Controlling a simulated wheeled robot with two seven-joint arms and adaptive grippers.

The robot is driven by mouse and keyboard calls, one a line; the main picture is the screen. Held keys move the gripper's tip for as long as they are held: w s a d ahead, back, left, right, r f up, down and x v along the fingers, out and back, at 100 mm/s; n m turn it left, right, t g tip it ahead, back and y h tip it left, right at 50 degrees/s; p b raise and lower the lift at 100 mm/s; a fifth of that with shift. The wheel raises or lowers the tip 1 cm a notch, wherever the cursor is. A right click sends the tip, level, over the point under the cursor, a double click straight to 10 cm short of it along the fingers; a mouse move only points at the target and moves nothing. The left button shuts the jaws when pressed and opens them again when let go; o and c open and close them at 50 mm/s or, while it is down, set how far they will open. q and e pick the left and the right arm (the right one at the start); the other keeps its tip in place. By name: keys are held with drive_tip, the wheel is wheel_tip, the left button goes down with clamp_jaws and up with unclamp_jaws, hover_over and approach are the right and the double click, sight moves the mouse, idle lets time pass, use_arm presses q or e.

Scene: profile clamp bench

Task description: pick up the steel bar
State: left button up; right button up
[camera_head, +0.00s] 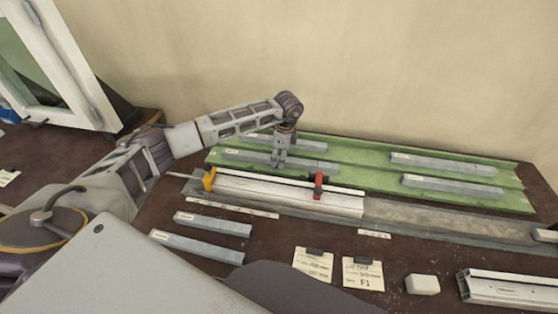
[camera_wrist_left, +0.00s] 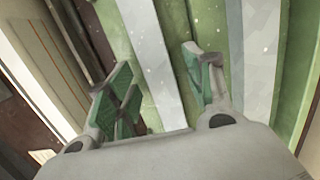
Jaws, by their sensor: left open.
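Several grey steel bars lie about. On the green tray (camera_head: 375,153) are a rear left bar (camera_head: 308,145), a front left bar (camera_head: 245,156), and two at the right, a rear one (camera_head: 443,164) and a front one (camera_head: 452,188). Two more bars, an upper (camera_head: 212,223) and a lower one (camera_head: 197,246), lie on the bench at front left. My left gripper (camera_head: 279,163) points down over the front left bar. In the left wrist view it is open, with a grey bar (camera_wrist_left: 155,50) running between its green-padded fingers and another bar (camera_wrist_left: 262,60) to the right. Contact cannot be told.
A pale profile (camera_head: 290,196) with a yellow clamp (camera_head: 209,179) and a red clamp (camera_head: 318,186) lies in front of the tray. Two paper notes (camera_head: 313,264) (camera_head: 363,274), a white block (camera_head: 422,284) and another profile (camera_head: 510,288) lie nearer. The wall stands close behind the tray.

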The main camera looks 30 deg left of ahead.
use_arm(q)
clamp_jaws()
use_arm(e)
drive_tip(key=shift+w, duration=0.2)
use_arm(q)
drive_tip(key=shift+r, duration=0.1)
idle(0.4)
wheel_tip(320, 180, up, 8)
drive_tip(key=shift+w+r+b, duration=0.1)
drive_tip(key=shift+r+b, duration=0.1)
drive_tip(key=shift+b, duration=0.3)
drive_tip(key=shift+r, duration=0.75)
use_arm(e)
drive_tip(key=shift+d+f, duration=0.5)
drive_tip(key=shift+w, duration=0.2)
